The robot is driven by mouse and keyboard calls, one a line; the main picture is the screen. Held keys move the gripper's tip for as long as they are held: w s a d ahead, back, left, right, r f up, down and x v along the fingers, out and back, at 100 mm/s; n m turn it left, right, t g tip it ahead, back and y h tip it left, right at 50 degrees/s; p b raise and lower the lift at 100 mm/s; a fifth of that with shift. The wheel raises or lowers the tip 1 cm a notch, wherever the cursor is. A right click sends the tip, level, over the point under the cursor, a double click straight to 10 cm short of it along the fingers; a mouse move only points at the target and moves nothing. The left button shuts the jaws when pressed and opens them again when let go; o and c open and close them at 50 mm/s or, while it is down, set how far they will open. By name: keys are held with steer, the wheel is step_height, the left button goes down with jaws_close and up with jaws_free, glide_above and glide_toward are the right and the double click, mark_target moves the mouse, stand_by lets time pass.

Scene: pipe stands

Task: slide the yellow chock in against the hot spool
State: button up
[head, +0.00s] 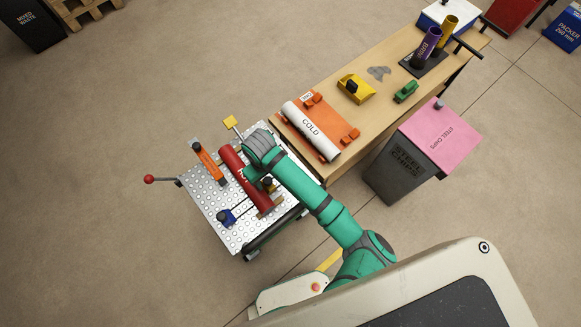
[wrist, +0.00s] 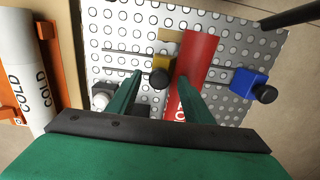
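The red hot spool (head: 236,170) lies on a perforated metal plate (head: 243,238), partly hidden by my arm in the head view. In the wrist view the spool (wrist: 198,55) runs beside the yellow chock (wrist: 163,62), which sits in a slot to its left; it also shows in the head view (head: 268,184). The chock's side is very close to the spool; I cannot tell if they touch. My gripper (wrist: 160,76) is open, with its fingertips on either side of the chock's black knob (wrist: 158,79); gaps show at both sides.
A blue chock (wrist: 247,82) with a black knob stands right of the spool. An orange part (head: 207,160) and a tan block (head: 270,207) are on the plate. The wooden bench (head: 390,62) holds the white cold spool (head: 310,131). A grey bin (head: 398,172) stands beside it.

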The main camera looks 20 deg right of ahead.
mark_target(268, 180)
steer(key=shift+w+r, duration=0.1)
steer(key=shift+r, duration=3.4)
